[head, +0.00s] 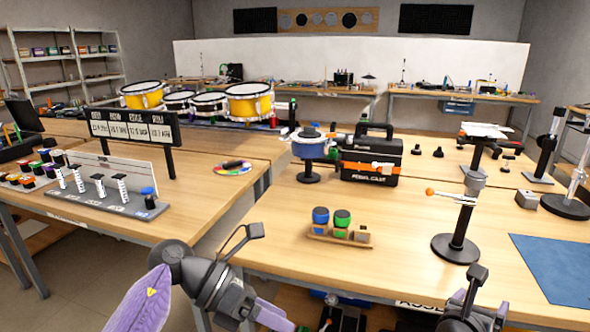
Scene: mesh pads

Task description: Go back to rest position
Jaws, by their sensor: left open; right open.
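My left gripper (266,314) is at the bottom of the head view, left of centre, in front of the workbench (290,242) and below its top. Its purple fingers are apart and hold nothing. The purple and dark grey arm comes in from the left. My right gripper (470,316) is at the bottom edge, right of centre, near the bench's front edge. Only its dark upper part and bracket show; its fingertips are cut off by the frame. I see nothing held in it.
A wooden holder (336,238) with blue and green pots and a black stand (456,248) are near the front edge. A blue mat (558,272) lies at right. A black case (371,160) stands farther back. A grey rack (108,203) is on the left bench.

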